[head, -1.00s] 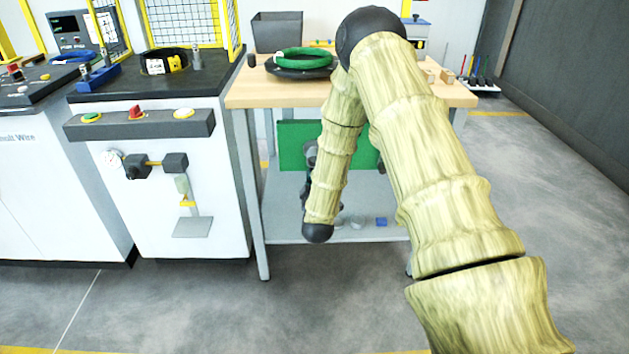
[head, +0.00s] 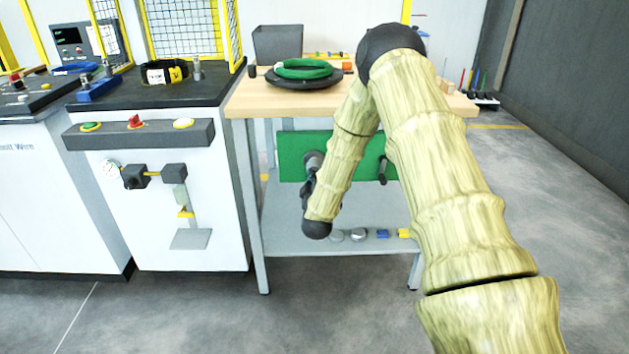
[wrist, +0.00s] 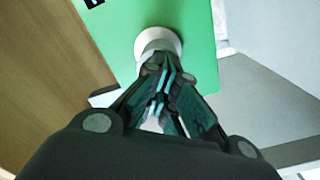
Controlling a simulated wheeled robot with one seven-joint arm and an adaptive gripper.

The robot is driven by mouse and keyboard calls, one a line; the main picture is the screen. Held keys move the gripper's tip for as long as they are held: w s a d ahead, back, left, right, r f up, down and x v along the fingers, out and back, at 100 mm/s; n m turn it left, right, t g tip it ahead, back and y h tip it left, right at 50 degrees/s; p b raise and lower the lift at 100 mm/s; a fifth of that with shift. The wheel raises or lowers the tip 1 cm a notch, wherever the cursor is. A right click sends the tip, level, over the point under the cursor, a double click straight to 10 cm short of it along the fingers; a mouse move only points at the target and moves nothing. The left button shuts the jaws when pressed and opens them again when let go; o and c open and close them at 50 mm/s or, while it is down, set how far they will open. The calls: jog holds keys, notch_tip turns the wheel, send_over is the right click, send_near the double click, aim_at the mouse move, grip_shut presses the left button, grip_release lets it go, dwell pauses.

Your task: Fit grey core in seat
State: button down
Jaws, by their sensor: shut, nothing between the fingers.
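A pale grey round part, apparently the grey core (head: 314,160), is on the left of the green board (head: 291,146) under the workbench top. It also shows in the wrist view as a pale cylinder (wrist: 158,38) standing out from the green board (wrist: 196,60). My gripper (wrist: 160,88) is shut and empty, its fingertips pointing at the core's near end. I cannot tell whether they touch it. In the head view my gripper (head: 308,188) is small and dark, just below the core and partly hidden by my arm. I cannot tell which part is the seat.
The workbench (head: 245,104) carries a green coil (head: 304,67) on a black disc and a dark bin (head: 278,44). Small parts lie on its lower shelf (head: 285,228). A white machine (head: 220,225) with a black ring (head: 150,75) stands left. Floor is clear in front.

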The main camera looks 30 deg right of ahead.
jog(key=shift+x, duration=1)
dwell(0.6)
jog(key=shift+r, duration=0.1)
jog(key=p+v, duration=0.2)
jog(key=v, duration=1.2)
jog(key=shift+s+a, duration=0.3)
jog(key=shift+f, duration=0.25)
